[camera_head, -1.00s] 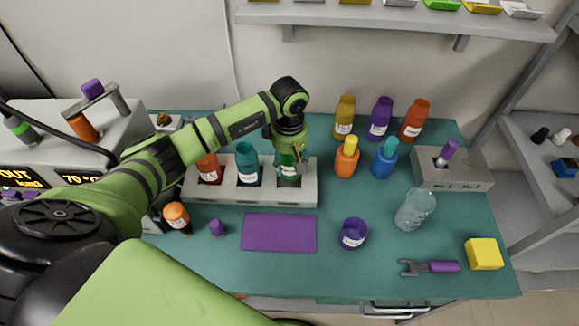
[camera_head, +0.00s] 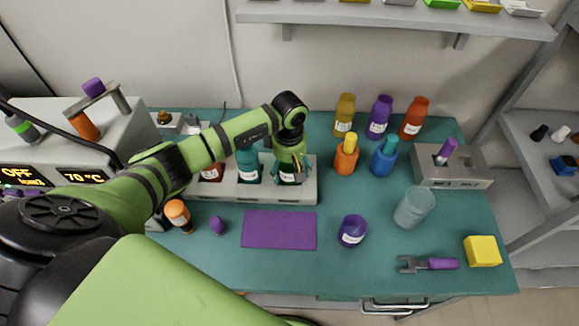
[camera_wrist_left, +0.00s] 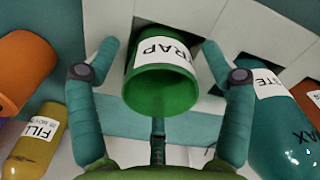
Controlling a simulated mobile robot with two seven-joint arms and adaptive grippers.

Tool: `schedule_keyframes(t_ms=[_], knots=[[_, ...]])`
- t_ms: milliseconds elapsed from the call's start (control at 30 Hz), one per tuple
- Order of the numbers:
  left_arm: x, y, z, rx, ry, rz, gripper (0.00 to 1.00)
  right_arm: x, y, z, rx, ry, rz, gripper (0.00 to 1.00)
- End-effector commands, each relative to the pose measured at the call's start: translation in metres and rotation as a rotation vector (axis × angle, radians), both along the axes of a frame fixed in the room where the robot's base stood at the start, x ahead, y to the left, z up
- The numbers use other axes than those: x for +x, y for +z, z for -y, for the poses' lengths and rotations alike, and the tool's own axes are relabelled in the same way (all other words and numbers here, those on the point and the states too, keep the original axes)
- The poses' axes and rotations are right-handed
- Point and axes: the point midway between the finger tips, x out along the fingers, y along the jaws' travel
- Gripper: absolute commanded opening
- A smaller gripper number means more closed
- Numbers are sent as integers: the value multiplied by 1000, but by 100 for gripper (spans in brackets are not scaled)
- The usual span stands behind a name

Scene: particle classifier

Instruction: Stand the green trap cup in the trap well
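The green trap cup (camera_wrist_left: 162,85), labelled TRAP, is upright in the right-hand well of the grey rack (camera_head: 310,190); the rack's top also shows in the wrist view (camera_wrist_left: 225,25). Its lower part is hidden in the well, and in the head view my gripper covers most of it. My left gripper (camera_head: 291,168) is over that well. In the wrist view its two fingers (camera_wrist_left: 160,52) are spread either side of the cup, with a gap on each side. My right gripper is not in view.
A teal cup (camera_head: 248,165) and a red cup (camera_head: 211,173) fill the rack's other wells. Several bottles, such as the yellow one (camera_head: 344,116), stand behind on the right. A purple mat (camera_head: 279,230) lies in front; a purple cup (camera_head: 352,231) stands beside it.

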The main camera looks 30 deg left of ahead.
Motion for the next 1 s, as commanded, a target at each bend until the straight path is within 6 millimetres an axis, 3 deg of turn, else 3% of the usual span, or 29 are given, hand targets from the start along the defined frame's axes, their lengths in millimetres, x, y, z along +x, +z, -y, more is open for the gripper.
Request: schedule_keyframes(t_ms=[300,700,1000], knots=[[1,9,0,-1,-1,3,81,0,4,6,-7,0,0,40],[1,91,-1,1,-1,5,81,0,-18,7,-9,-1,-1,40],[-1,123,0,0,0,0,81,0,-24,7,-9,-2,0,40]])
